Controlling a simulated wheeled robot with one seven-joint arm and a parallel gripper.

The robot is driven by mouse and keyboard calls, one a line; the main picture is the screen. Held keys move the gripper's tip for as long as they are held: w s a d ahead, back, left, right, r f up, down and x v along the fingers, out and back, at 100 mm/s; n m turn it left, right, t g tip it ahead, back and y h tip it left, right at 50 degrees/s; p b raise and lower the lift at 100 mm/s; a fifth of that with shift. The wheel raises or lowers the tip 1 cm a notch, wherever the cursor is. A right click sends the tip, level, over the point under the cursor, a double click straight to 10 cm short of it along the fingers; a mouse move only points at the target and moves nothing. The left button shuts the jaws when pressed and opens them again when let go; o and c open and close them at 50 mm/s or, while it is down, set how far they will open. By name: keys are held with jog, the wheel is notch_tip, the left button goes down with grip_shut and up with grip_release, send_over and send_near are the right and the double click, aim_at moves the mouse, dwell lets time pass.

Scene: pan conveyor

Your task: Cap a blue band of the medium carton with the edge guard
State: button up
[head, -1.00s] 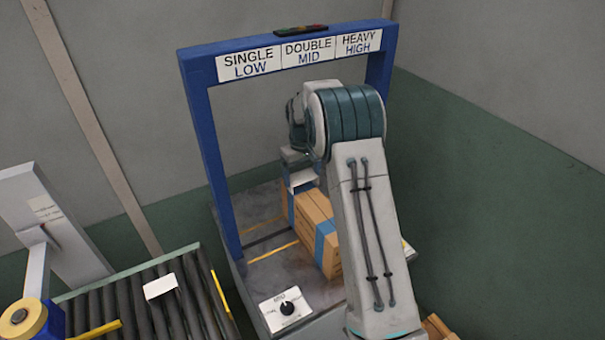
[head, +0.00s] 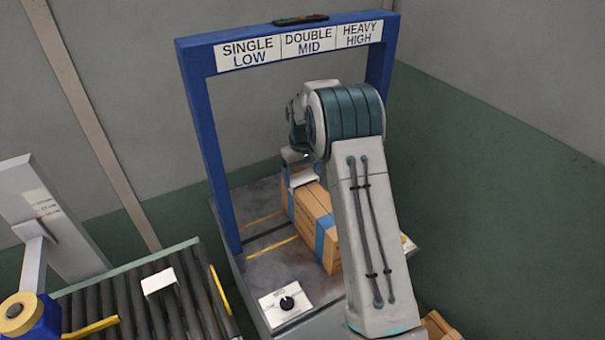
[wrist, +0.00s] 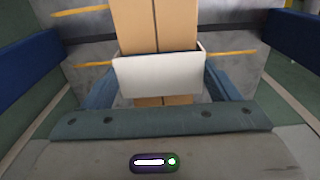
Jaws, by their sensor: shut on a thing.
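The medium carton (head: 312,213) is brown and lies under the blue frame, with a blue band (head: 326,232) near its closer end. A second blue band (head: 291,207) shows at its far end, just below the guard. My gripper (head: 300,165) is shut on the white edge guard (head: 303,179), at the far end of the carton's top. In the wrist view the guard (wrist: 158,75) spans the carton (wrist: 155,25) crosswise between my fingers. No blue band shows there. I cannot tell whether the guard touches the carton.
The blue frame (head: 220,160) with signs stands around the grey table (head: 262,262). A dial panel (head: 286,303) is at the table's front. A roller conveyor (head: 130,305) with a white piece (head: 158,282) on it and a tape roll (head: 20,315) are at left.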

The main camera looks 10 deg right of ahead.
aim_at(302, 178)
jog(key=shift+f+b, duration=0.35)
jog(key=shift+f, duration=0.25)
jog(key=o, duration=0.9)
jog(key=shift+c, duration=0.2)
jog(key=shift+r, duration=0.1)
notch_tip(302, 178, up, 7)
jog(key=shift+f+b, duration=0.1)
jog(key=shift+b, duration=0.55)
jog(key=shift+r, duration=0.25)
